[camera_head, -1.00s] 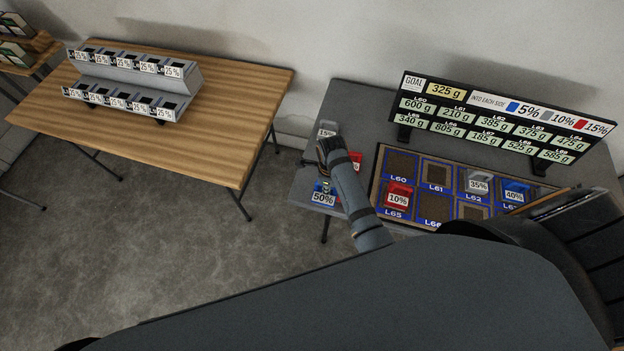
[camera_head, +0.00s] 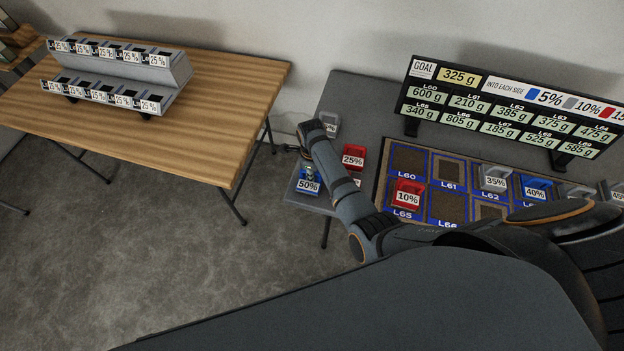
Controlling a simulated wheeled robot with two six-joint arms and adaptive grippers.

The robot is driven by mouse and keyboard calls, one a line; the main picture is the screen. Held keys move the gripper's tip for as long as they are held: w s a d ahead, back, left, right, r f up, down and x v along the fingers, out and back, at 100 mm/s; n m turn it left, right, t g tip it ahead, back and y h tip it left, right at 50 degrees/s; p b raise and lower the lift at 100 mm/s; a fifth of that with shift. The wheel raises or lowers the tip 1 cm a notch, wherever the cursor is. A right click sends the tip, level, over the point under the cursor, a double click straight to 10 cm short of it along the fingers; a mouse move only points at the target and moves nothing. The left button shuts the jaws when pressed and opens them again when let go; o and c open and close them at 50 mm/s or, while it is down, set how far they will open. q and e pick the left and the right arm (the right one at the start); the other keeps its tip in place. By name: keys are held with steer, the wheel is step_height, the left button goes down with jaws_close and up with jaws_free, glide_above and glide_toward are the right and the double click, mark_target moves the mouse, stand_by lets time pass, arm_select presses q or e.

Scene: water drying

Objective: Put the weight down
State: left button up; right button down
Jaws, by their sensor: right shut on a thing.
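My right arm reaches from the lower right over the left side of the grey table (camera_head: 352,92). My right gripper (camera_head: 309,164) points down at the table's left edge, partly hidden by its own wrist. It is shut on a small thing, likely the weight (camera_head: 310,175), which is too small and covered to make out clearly. This is at or just above a blue box labelled 50% (camera_head: 308,188); I cannot tell whether they touch. My left gripper is not in view.
A red 25% box (camera_head: 353,157) and a grey box (camera_head: 330,124) stand close beside my right arm. A board with marked squares (camera_head: 383,185) holds several coloured boxes. A goal sign (camera_head: 440,95) reads 325 g. A wooden table (camera_head: 215,125) bears a tiered rack (camera_head: 160,78).

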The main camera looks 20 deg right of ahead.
steer(key=shift+w+f, duration=0.1)
steer(key=shift+f, duration=0.4)
steer(key=shift+r, duration=0.15)
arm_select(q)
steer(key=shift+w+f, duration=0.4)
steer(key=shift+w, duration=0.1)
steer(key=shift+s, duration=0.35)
arm_select(e)
steer(key=c, duration=1.4)
jaws_free()
step_height(320, 180, up, 11)
steer(key=p, duration=1.1)
steer(key=shift+r+p, duration=0.15)
steer(key=shift+p, duration=0.2)
steer(key=shift+r, duration=0.45)
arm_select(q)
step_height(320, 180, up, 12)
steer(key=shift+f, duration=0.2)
arm_select(e)
steer(key=shift+f, duration=0.1)
